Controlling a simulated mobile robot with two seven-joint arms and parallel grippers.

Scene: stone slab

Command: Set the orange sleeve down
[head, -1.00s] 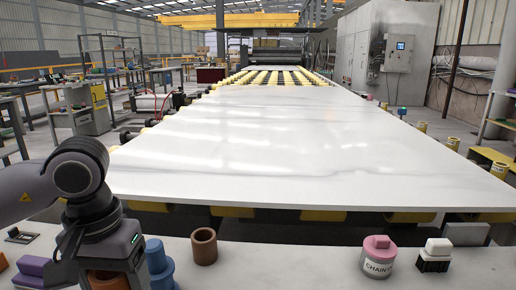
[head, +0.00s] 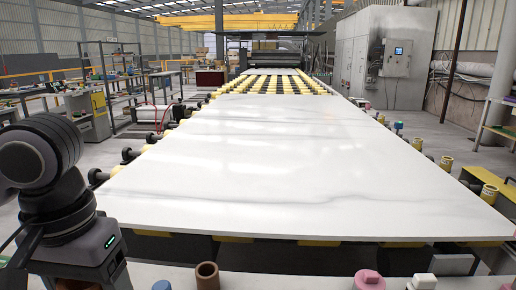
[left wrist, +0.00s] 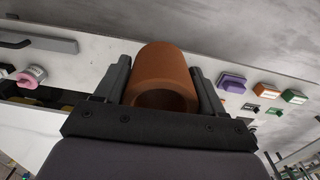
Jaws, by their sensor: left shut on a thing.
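The orange sleeve (left wrist: 163,75) is a short, thick-walled tube between the two fingers of my left gripper (left wrist: 163,88) in the left wrist view, its open end toward the camera. The gripper is shut on it. In the head view my left gripper is at the lower left, its fingertips cut off by the bottom edge. I cannot tell whether the sleeve touches a surface. My right gripper is in neither view.
A brown sleeve (head: 207,276) stands on the near ledge, with a blue piece left of it. A pink-lidded canister (head: 368,280) and a white-topped block (head: 424,282) stand farther right. The white slab (head: 290,180) lies beyond. Purple (left wrist: 232,83) and orange (left wrist: 270,90) blocks show in the wrist view.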

